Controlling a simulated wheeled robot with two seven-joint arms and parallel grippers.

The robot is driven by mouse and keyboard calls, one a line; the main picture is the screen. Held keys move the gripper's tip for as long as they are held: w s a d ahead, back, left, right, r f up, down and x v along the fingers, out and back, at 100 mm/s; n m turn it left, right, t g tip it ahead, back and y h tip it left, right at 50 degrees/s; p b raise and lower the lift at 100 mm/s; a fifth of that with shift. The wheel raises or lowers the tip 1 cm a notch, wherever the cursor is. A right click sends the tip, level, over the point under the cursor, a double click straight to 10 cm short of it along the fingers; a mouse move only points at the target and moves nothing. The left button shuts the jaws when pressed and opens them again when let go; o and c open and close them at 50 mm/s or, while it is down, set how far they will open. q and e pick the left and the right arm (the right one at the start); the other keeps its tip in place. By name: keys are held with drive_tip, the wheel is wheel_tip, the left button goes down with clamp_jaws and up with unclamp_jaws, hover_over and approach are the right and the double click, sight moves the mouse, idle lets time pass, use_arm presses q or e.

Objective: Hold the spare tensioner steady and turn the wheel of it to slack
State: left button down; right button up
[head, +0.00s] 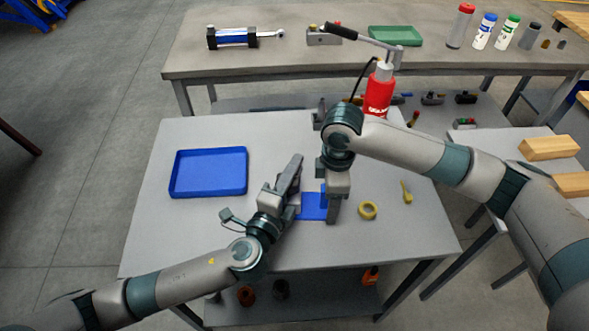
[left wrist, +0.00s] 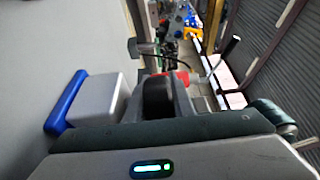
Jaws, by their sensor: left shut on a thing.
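A blue part (head: 313,206), which I take for the spare tensioner, lies near the middle of the grey table, largely hidden between my two grippers. My left gripper (head: 292,199) reaches it from the left and is shut on it. My right gripper (head: 334,212) points down at its right side, very close. Whether the right jaws are open or shut does not show. The tensioner's wheel cannot be made out in the head view. In the left wrist view, a blue edge (left wrist: 66,103) shows beside a grey block; the jaws' hold is not clear there.
A blue tray (head: 208,193) sits on the table's left. A yellow ring (head: 368,210) and a small yellow piece (head: 406,191) lie right of my right gripper. A red bottle (head: 379,95) stands at the back edge. The table's left front is clear.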

sight(293, 193)
use_arm(q)
drive_tip(key=shift+n+y, duration=0.3)
drive_tip(key=shift+y, duration=0.3)
drive_tip(key=n+y, duration=0.1)
drive_tip(key=y, duration=0.1)
drive_tip(key=a+n+t+y, duration=0.1)
drive_tip(key=n+y, duration=0.1)
drive_tip(key=y, duration=0.1)
drive_tip(key=shift+w, duration=0.1)
drive_tip(key=shift+a+n+g+y, duration=0.1)
drive_tip(key=shift+a+n+y, duration=0.2)
drive_tip(key=shift+n+y, duration=0.7)
drive_tip(key=shift+a+n+g+y, duration=0.1)
drive_tip(key=shift+a+n+y, duration=0.15)
drive_tip(key=shift+n+y, duration=0.75)
drive_tip(key=shift+a+n+g+y, duration=0.1)
drive_tip(key=shift+a+n+y, duration=0.25)
drive_tip(key=shift+y, duration=1.15)
drive_tip(key=c, duration=1.8)
unclamp_jaws()
drive_tip(key=shift+v, duration=3.85)
